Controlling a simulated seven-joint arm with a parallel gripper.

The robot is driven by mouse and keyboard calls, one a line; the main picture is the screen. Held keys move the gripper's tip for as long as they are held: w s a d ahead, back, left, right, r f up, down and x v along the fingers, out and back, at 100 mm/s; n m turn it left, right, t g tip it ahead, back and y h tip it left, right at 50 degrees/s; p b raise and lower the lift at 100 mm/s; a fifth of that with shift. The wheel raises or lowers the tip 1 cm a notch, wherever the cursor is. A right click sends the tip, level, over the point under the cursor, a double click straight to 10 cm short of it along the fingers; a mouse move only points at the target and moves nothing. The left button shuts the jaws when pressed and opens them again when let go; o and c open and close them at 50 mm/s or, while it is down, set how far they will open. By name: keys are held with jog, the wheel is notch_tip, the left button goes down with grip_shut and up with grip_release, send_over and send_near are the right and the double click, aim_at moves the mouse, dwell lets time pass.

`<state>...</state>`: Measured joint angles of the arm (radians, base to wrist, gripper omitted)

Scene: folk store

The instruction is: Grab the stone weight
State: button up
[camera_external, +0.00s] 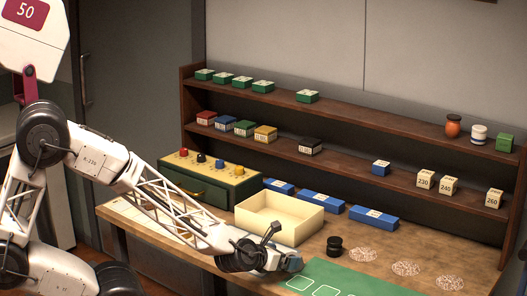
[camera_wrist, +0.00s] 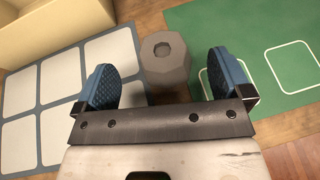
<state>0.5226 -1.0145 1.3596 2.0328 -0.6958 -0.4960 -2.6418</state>
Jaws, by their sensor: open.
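The stone weight (camera_wrist: 167,64) is a grey, faceted block with a round hollow in its top, seen in the wrist view. It stands on the wooden counter between a grey-and-white mat and a green mat. My gripper (camera_wrist: 160,78) is open, with its two blue pads on the left and right sides of the weight. The weight sits between and slightly beyond the pads, with a gap on each side. In the external view my gripper (camera_external: 290,262) is low over the counter, and the weight cannot be made out there.
A cream open box (camera_external: 280,217) stands behind my gripper. A green mat (camera_external: 330,280) with white outlines lies to the right, and a grey mat with white squares (camera_wrist: 75,95) to the left. Shelves (camera_external: 345,165) hold small boxes behind.

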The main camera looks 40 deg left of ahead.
jog(key=shift+x, duration=2.2)
jog(key=shift+d+f, duration=0.1)
jog(key=c, duration=1.3)
notch_tip(320, 180, up, 2)
jog(key=shift+s+r, duration=0.25)
jog(key=shift+r, duration=0.6)
jog(key=s+a, duration=0.3)
jog(key=s, duration=0.4)
jog(key=s+a+r, duration=0.1)
jog(key=s+a, duration=0.2)
jog(key=s, duration=0.4)
jog(key=shift+s+r, duration=0.15)
jog(key=shift+s, duration=0.05)
